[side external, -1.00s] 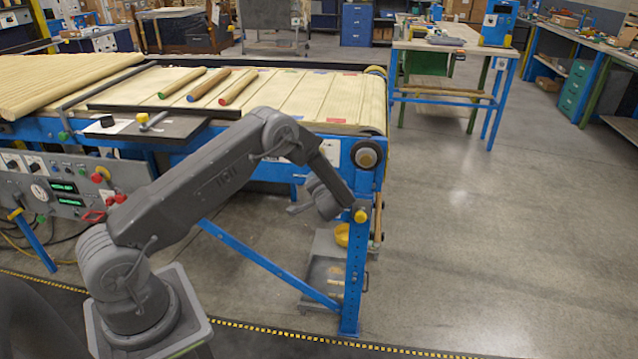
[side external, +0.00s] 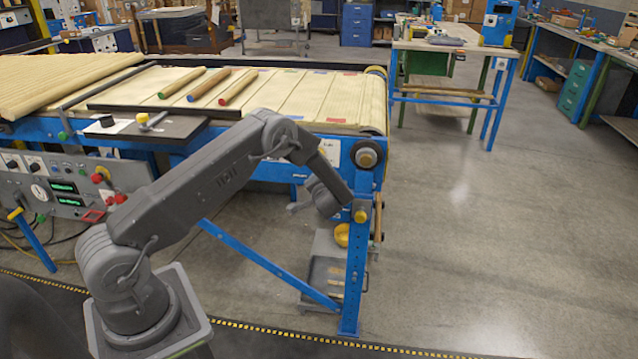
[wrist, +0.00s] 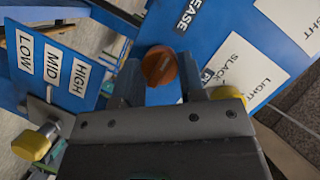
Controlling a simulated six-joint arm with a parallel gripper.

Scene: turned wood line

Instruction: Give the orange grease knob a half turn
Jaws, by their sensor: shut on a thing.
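The orange grease knob (wrist: 160,66) sits on a blue panel at the top middle of the wrist view. My gripper (wrist: 161,80) is shut on it, with one finger on each side. The knob's lower part is near the fingers and its far side is hidden. In the side external view my gripper (side external: 348,207) is down at the blue end leg of the conveyor, and the orange knob cannot be made out there.
In the wrist view, yellow knobs (wrist: 228,93) and (wrist: 33,143) another yellow knob flank my gripper. A LOW/MID/HIGH plate (wrist: 52,66) and white label cards (wrist: 243,68) are close by. The conveyor (side external: 300,95) carries several wooden rods. Open floor (side external: 480,240) lies to the right.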

